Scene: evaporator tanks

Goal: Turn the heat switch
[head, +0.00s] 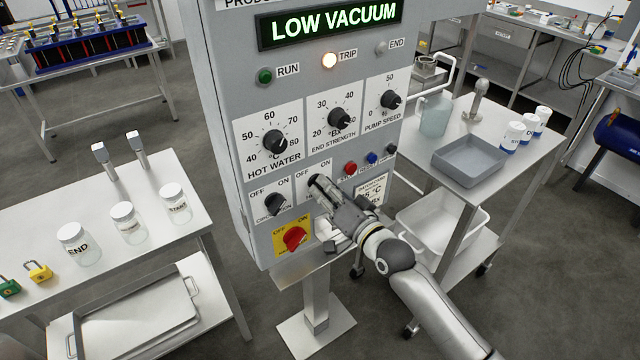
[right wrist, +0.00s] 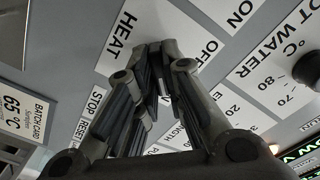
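The grey control cabinet (head: 222,120) carries a white panel with OFF and ON marks, labelled HEAT in the right wrist view (right wrist: 122,38). The heat switch itself is hidden behind my right gripper's fingers. My right gripper (head: 320,188) reaches the cabinet from the lower right, with its fingertips at the heat panel. In the right wrist view its fingers (right wrist: 167,62) are drawn close together over the switch's place between HEAT and OFF. They appear closed on the switch, though the contact is hidden. My left gripper is not in view.
The circulation switch (head: 275,204) is just left, and a red rotary switch (head: 295,238) on yellow is below. Small red (head: 350,168) and blue (head: 372,158) buttons sit to the right. Steel tables with labelled jars (head: 80,245) and a grey tray (head: 469,160) flank the cabinet.

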